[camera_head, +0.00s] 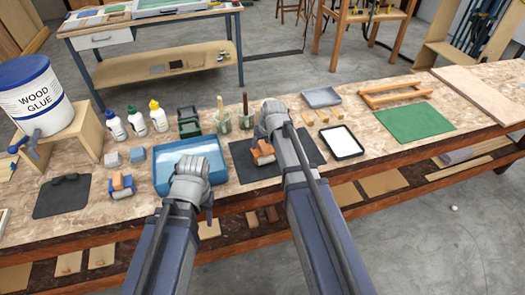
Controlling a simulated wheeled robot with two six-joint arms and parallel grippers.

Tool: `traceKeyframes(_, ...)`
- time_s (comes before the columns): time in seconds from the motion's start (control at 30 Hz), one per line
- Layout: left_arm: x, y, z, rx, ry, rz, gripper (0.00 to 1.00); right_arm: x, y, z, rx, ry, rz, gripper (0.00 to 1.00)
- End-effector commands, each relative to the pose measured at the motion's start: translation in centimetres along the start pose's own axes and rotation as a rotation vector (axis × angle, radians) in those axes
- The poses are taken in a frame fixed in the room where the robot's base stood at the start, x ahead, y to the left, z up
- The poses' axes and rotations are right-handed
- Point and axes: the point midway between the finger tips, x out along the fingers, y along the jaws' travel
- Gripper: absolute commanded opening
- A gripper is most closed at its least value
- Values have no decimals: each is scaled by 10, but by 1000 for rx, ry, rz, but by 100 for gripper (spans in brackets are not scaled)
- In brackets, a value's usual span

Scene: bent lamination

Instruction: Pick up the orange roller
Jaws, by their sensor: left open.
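An orange roller (263,155) lies on a dark mat (245,172) near the middle of the bench, partly hidden by my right arm. A second orange piece (121,181) sits with blue parts on the bench at the left. My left gripper (209,213) is over the front edge of the blue tray, to the left of the mat; its jaws are mostly hidden by its wrist. My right gripper (260,138) is just above or at the roller on the mat. Its fingertips are small and partly hidden, so I cannot tell whether they touch it.
A blue tray (163,178) stands left of the mat. Glue bottles (137,120), brush cups (246,121) and a wood glue bucket (32,90) stand behind and left. A black-rimmed white tray (342,141) and a green mat (412,122) lie to the right.

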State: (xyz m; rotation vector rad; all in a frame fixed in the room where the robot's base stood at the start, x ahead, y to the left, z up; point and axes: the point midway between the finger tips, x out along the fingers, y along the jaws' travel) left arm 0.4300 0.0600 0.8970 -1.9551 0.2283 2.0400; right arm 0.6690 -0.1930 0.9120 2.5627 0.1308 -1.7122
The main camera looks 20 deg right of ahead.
Motion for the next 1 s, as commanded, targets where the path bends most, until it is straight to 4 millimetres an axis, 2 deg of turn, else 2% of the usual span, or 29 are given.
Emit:
traceKeyframes(0.07, 0, 0, 0, 0, 0, 0, 50, 0, 0, 0, 0, 0, 0, 56)
traceKeyframes(0.57, 0, 0, 0, 0, 0, 0, 50, 0, 0, 0, 0, 0, 0, 0)
traceKeyframes(1.0, 0, 0, 0, 0, 0, 0, 50, 0, 0, 0, 0, 0, 0, 0)
